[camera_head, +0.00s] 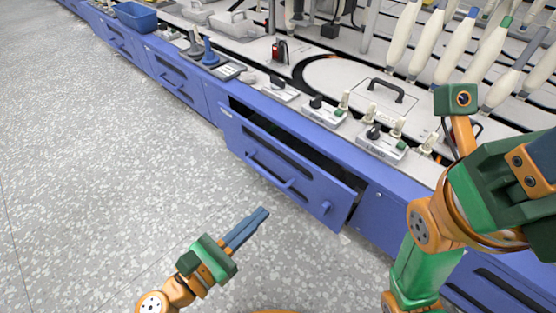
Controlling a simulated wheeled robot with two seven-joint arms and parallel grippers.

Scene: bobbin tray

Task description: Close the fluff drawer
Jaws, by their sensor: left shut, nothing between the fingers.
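The fluff drawer (250,148) is a wide blue drawer low in the front of the blue machine. It stands partly pulled out, with a dark gap showing behind the top of its front panel. Its bar handle (285,184) runs along the front. My left gripper (266,212) is shut and empty. In the picture it is below and in front of the drawer, over the floor, with its fingers pointing up and right, apart from the handle. My right arm comes in at the right, beside the drawer's right end; its fingers do not show.
The machine top (330,75) carries several switch boxes (382,143), a black handle (386,88) on a lid, and rows of white bobbins (459,45). A blue bin (135,16) sits at the far left. More closed drawers (175,77) continue leftward. The speckled floor (90,170) is clear.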

